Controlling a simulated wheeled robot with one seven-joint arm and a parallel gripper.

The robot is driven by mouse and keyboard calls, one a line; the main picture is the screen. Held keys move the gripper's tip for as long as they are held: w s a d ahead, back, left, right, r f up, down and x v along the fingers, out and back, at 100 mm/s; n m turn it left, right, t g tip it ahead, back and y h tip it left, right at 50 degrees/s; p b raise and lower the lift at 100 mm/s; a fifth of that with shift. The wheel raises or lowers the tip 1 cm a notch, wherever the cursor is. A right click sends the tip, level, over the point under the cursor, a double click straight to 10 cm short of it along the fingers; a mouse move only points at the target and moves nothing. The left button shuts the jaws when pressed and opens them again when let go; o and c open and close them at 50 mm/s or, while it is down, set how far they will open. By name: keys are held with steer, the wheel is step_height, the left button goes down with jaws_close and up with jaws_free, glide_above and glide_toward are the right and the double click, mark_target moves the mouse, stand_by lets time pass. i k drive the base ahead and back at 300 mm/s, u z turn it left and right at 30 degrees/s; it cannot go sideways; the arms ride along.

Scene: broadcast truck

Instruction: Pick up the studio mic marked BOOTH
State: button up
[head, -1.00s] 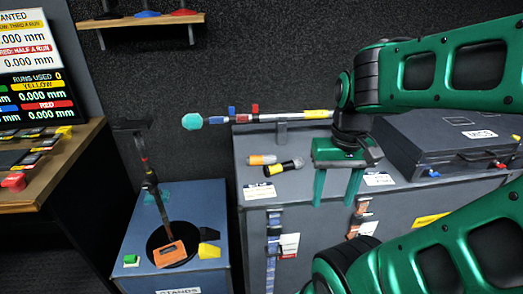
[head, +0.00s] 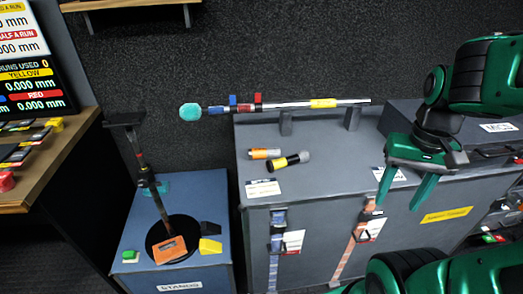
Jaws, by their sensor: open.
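Two small handheld pieces that look like mics lie on top of the grey cabinet (head: 330,165). One is orange with pale ends (head: 264,153). The other is black with a yellow band and a grey head (head: 288,162). I cannot read BOOTH on either. A dark case (head: 480,141) labelled MICS stands at the right on the cabinet, partly hidden by my arm; it looks closed. My gripper (head: 398,207) is open and empty, fingers pointing down, in front of the case and well right of the two pieces.
A boom pole (head: 290,105) with a teal tip rests on supports along the cabinet's back. A blue box (head: 190,262) marked STANDS, holding an upright stand, is at the left. A desk (head: 60,170) with a screen is farther left. The cabinet's middle top is clear.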

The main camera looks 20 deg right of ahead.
mark_target(303, 156)
steer(key=k, duration=1.25)
steer(key=z, duration=0.45)
steer(key=i, duration=1.9)
steer(key=u, duration=0.55)
